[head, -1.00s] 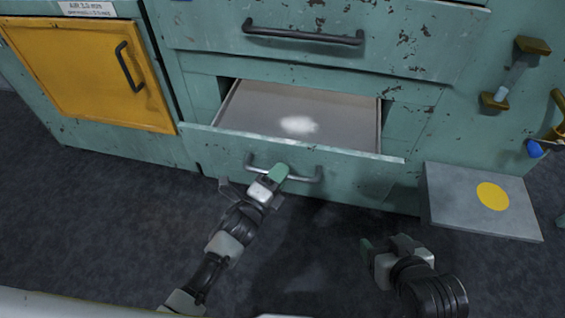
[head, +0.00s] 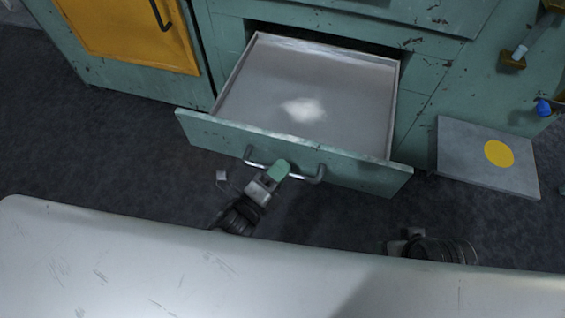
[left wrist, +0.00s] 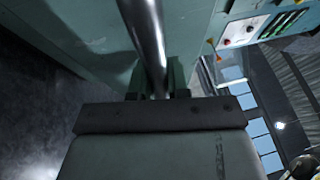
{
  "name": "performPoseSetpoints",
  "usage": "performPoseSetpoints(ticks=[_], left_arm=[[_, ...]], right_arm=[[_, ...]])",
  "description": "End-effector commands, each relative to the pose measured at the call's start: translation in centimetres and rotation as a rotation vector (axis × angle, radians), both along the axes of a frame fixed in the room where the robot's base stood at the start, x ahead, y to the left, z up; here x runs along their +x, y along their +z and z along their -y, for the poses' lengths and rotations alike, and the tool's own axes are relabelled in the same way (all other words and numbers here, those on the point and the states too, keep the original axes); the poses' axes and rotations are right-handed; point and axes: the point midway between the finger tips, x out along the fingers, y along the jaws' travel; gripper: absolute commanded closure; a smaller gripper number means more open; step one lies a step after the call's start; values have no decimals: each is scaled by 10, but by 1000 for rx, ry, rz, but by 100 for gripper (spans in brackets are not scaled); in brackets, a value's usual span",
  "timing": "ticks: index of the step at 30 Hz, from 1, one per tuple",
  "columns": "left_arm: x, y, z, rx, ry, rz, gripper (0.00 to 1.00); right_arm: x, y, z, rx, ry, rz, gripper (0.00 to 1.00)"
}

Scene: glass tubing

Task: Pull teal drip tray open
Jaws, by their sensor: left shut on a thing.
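The teal drip tray (head: 235,140) is a drawer low in the teal cabinet. It stands well out from the cabinet, showing a grey inside with a white patch on its floor. Its metal bar handle (head: 313,178) is on the front panel. My left gripper (head: 278,170) is shut on the handle near its middle. In the left wrist view the handle bar (left wrist: 143,40) runs between the fingers (left wrist: 160,80). My right gripper (head: 402,242) is low at the right, clear of the tray and partly hidden; its fingers do not show clearly.
A yellow cabinet door (head: 130,32) is at upper left. A grey plate with a yellow disc (head: 465,160) sits right of the tray. A pale, scratched surface (head: 200,270) fills the bottom of the head view. Dark floor (head: 100,150) lies between.

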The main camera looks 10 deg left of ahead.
Motion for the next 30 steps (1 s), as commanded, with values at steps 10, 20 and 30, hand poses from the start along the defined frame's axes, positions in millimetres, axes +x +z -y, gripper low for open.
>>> performPoseSetpoints(ticks=[10, 20, 30], left_arm=[[0, -1, 0, 2, 0, -3, 63], [-1, -1, -1, 1, 0, -2, 58], [-47, -11, -28, 3, 0, -5, 58]], right_arm=[[0, 0, 0, 0, 0, 0, 31], [0, 0, 0, 0, 0, 1, 31], [0, 4, 0, 0, 0, 1, 31]])
